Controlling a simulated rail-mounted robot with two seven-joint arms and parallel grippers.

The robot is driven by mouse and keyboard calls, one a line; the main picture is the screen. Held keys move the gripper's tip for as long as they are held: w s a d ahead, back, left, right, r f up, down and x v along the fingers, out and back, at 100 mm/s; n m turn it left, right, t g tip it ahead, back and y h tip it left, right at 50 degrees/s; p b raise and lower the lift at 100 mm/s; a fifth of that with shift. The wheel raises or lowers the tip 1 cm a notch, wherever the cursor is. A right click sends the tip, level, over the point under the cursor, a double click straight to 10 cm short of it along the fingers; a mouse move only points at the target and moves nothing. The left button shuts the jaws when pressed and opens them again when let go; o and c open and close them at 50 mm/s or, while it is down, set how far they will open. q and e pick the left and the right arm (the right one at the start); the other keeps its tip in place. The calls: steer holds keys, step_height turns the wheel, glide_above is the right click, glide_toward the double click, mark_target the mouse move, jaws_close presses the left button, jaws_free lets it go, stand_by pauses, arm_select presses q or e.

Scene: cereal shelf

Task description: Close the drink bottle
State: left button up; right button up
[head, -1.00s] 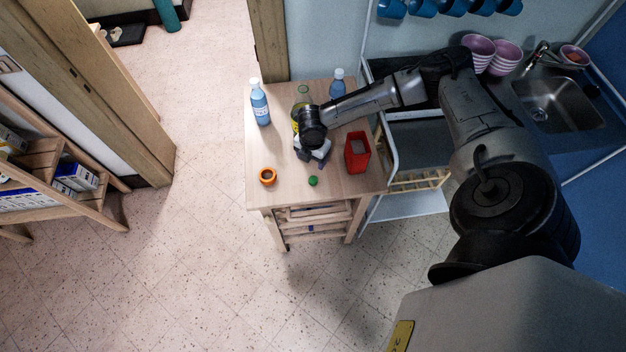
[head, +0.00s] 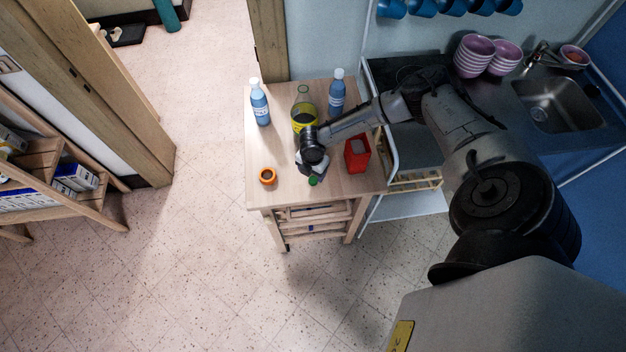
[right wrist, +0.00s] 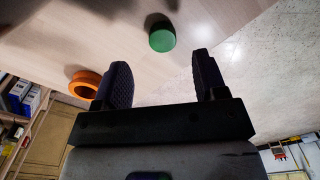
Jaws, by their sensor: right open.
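A drink bottle with a yellow label and an open-looking top (head: 304,109) stands upright on the small wooden table (head: 282,152). A green cap (head: 313,181) lies near the table's front edge, and it also shows in the right wrist view (right wrist: 162,38). My right gripper (head: 313,172) is over the table just behind the cap, partly covering it in the head view. In the right wrist view the two fingers (right wrist: 163,78) are apart with nothing between them, and the cap is beyond the fingertips. My left gripper does not show.
Two blue bottles with white caps stand at the back of the table, one at left (head: 260,104) and one at right (head: 337,94). An orange ring-shaped object (head: 267,176) lies left of the cap. A red container (head: 357,153) stands at right.

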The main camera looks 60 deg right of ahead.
mark_target(313, 180)
steer(key=shift+s+f, duration=0.15)
steer(key=shift+f, duration=2.4)
steer(key=c, duration=1)
